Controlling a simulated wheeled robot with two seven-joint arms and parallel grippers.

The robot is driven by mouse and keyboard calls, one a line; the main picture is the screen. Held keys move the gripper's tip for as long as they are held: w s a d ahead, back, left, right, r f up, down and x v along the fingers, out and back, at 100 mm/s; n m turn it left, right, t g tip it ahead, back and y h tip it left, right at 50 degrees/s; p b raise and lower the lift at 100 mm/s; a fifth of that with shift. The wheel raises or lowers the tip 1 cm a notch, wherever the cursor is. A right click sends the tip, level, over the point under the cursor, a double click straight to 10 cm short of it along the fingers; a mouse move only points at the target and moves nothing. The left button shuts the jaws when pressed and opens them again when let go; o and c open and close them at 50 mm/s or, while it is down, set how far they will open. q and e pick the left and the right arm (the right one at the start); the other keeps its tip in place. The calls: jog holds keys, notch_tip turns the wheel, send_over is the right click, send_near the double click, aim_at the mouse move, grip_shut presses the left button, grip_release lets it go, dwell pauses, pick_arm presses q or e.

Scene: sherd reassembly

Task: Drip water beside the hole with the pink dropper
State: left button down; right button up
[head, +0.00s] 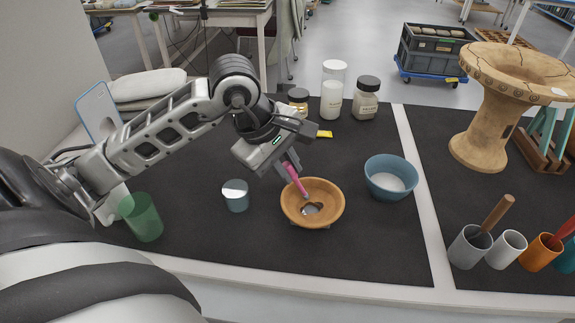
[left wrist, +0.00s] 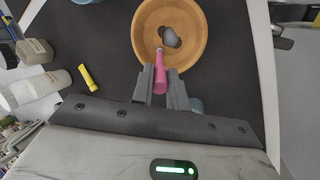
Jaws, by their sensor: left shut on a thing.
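My left gripper (head: 287,170) is shut on the pink dropper (head: 296,182) and holds it tilted, tip down, over the orange-brown bowl (head: 289,206). In the left wrist view the dropper (left wrist: 159,75) sits between the two fingers (left wrist: 160,88). Its tip is over the bowl's inside, close to the near edge of the dark, irregular hole (left wrist: 171,37) in the bowl's floor. A grey patch shows within the hole. Whether the tip touches the bowl I cannot tell. My right gripper is in neither view.
A small glass of clear liquid (head: 235,195) stands left of the bowl, a blue bowl with white contents (head: 390,178) to its right. A green cup (head: 141,217) is farther left. The dark mat in front is clear.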

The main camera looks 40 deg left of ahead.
pick_arm(q)
jog(key=shift+r, duration=0.1)
jog(key=shift+r+p, duration=1.15)
jog(key=shift+r, duration=0.75)
jog(key=shift+s+f, duration=0.1)
